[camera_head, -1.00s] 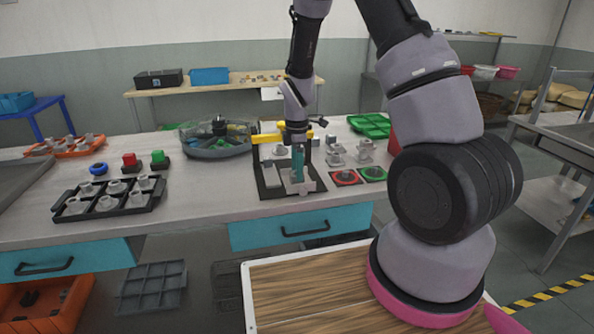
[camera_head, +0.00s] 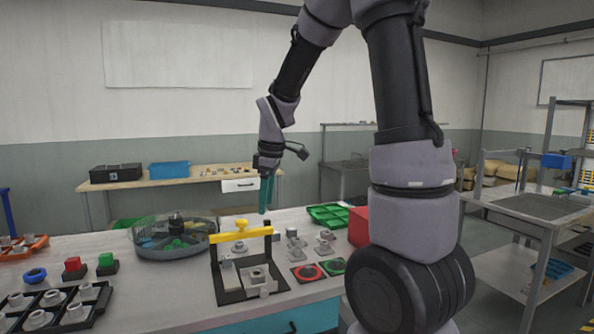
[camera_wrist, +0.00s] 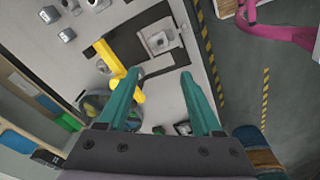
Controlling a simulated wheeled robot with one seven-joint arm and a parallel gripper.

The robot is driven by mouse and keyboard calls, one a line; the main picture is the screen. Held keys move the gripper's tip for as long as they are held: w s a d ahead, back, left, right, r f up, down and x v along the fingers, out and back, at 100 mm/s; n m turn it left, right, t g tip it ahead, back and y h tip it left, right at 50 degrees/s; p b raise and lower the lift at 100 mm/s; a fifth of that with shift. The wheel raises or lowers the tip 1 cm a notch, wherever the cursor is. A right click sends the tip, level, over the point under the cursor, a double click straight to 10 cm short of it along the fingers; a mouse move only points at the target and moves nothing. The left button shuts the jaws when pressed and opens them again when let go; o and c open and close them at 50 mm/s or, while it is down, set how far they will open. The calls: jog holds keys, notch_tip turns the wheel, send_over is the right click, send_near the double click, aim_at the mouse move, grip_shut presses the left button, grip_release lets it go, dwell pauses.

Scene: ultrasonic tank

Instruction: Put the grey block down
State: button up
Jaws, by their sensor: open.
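A grey block (camera_head: 257,275) with a round feature on top sits in the black-based fixture (camera_head: 233,294) on the bench, in front of its yellow bar (camera_head: 240,235). In the wrist view the grey block (camera_wrist: 158,42) shows beyond my fingertips, on the dark base. The underside of the block is hidden.
A round divided tray (camera_head: 175,240) stands left of the fixture, and a black tray of grey parts (camera_head: 50,310) lies farther left. A green tray (camera_head: 328,215) is behind.

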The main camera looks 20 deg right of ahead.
jog(key=s+d+r+m+t, duration=0.1)
jog(key=s+r+m+t, duration=0.1)
jog(key=s+r+m, duration=0.5)
jog(key=s+d+r+m+t+y, duration=0.1)
jog(key=s+d+r+m+t, duration=0.1)
jog(key=s+r+m, duration=0.5)
jog(key=s+m+t, duration=0.1)
jog(key=s+m, duration=0.1)
jog(key=s, duration=0.2)
jog(key=shift+d, duration=0.2)
